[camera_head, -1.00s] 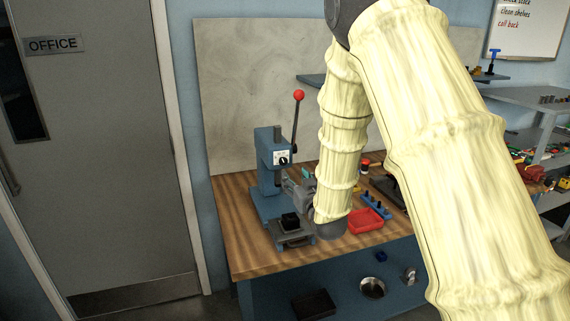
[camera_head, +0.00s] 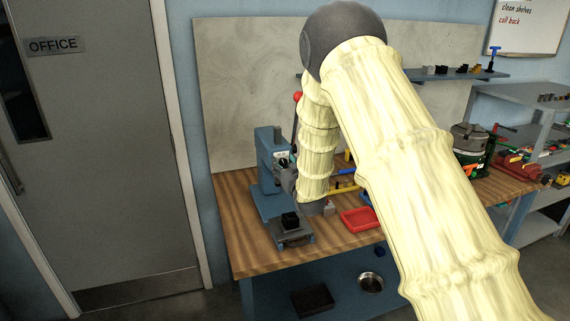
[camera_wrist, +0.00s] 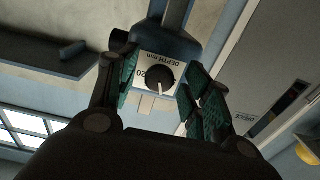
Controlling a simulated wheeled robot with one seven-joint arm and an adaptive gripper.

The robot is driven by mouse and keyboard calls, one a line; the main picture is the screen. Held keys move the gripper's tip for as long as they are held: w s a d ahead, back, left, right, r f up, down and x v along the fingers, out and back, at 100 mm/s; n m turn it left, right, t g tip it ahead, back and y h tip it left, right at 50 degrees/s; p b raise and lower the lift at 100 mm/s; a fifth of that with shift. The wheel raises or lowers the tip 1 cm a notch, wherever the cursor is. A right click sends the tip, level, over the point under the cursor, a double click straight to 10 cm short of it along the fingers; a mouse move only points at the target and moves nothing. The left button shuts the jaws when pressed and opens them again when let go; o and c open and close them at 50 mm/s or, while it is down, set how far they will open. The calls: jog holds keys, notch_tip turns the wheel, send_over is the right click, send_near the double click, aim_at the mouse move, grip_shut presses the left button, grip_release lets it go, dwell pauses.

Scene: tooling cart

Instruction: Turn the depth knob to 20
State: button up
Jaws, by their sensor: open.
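The blue arbor press (camera_head: 266,165) stands at the left of the bench, with a white dial panel on its head. The black depth knob (camera_wrist: 160,77) shows upside down in the wrist view, under the print "DEPTH mm". Its white mark points toward the bottom of that picture, and a "20" is printed left of the knob. My gripper (camera_wrist: 167,88) is open, with one green-padded finger on each side of the knob. I see no clear contact. In the head view my gripper (camera_head: 285,178) is at the dial panel and partly hides it.
The press lever with a red ball (camera_head: 298,96) rises close beside my forearm. A black block (camera_head: 290,221) sits on the press base. A red tray (camera_head: 358,219) lies to the right. The bench's front left corner is clear.

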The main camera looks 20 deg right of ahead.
jog(key=c, duration=1)
jog(key=shift+c, duration=0.2)
jog(key=shift+f+m+b, duration=0.1)
jog(key=shift+m+b, duration=0.3)
jog(key=shift+b, duration=0.1)
jog(key=m+b, duration=0.3)
jog(key=shift+f, duration=0.15)
jog(key=m+b, duration=0.5)
jog(key=shift+m, duration=0.3)
jog(key=m+b, duration=0.8)
jog(key=shift+r, duration=0.2)
jog(key=shift+m, duration=0.4)
